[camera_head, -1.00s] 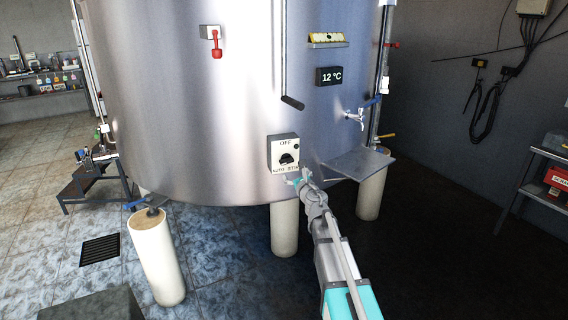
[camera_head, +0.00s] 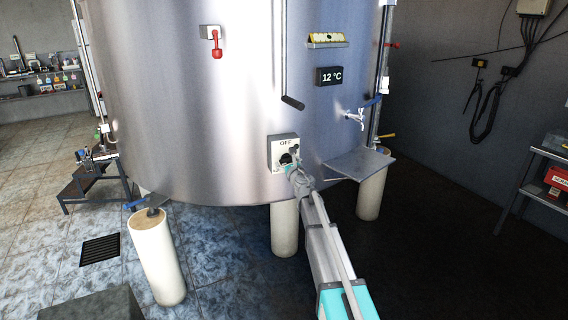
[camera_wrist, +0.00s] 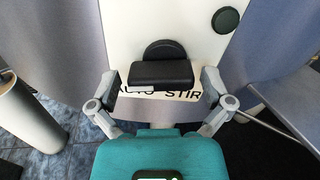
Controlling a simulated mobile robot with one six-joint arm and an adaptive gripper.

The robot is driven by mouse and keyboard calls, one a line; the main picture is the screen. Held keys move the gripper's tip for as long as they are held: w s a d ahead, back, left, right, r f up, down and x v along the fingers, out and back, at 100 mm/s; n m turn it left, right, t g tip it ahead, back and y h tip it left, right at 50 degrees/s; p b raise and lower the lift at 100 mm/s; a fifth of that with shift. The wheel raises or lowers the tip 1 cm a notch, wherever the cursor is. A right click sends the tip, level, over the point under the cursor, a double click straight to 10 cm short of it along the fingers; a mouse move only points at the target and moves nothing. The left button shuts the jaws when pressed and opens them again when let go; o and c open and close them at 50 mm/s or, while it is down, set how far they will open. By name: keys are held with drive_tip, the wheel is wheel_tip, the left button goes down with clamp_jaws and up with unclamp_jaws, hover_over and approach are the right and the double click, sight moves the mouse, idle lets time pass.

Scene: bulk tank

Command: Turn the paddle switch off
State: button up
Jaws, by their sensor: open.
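The paddle switch is a black knob (camera_wrist: 161,72) on a white switch box (camera_head: 274,152) on the front of the steel tank. In the wrist view the black handle sticks out toward me, above a label reading "AUTO STIR". "OFF" shows at the top of the box in the head view. My gripper (camera_wrist: 163,94) is open, with one finger on each side of the knob's lower part and a gap to it on both sides. It also shows in the head view (camera_head: 292,164), in front of the box and hiding part of its lower half.
A round dark green button (camera_wrist: 226,19) sits upper right of the knob. On the tank (camera_head: 180,110) are a black lever (camera_head: 293,103), a "12 °C" display (camera_head: 329,76) and a tap (camera_head: 354,117). A small metal shelf (camera_head: 360,163) juts out right of the box.

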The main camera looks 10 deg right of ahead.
drive_tip(key=c, duration=1)
drive_tip(key=shift+o, duration=0.4)
drive_tip(key=shift+a, duration=0.3)
drive_tip(key=shift+c, duration=0.2)
drive_tip(key=shift+d, duration=0.15)
